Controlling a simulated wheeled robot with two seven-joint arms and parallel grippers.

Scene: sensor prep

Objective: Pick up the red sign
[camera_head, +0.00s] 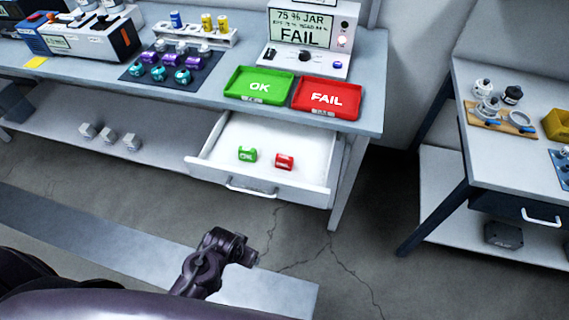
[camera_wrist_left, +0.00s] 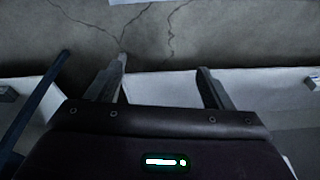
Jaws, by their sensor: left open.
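The small red sign (camera_head: 284,162) lies in the open white drawer (camera_head: 231,180) under the main table, to the right of a similar green sign (camera_head: 247,154). My left gripper (camera_head: 252,258) is low in the head view, in front of the drawer and well apart from the red sign. The left wrist view shows its two fingers (camera_wrist_left: 162,68) spread, with nothing between them but floor and a pale surface behind. The red sign does not show in the left wrist view. My right gripper is not in view.
On the table above the drawer are a green OK tray (camera_head: 262,76), a red FAIL tray (camera_head: 308,108) and a tester (camera_head: 287,57) reading FAIL. A grey bench (camera_head: 130,232) lies near my arm. A second table (camera_head: 490,165) stands at right, with floor between.

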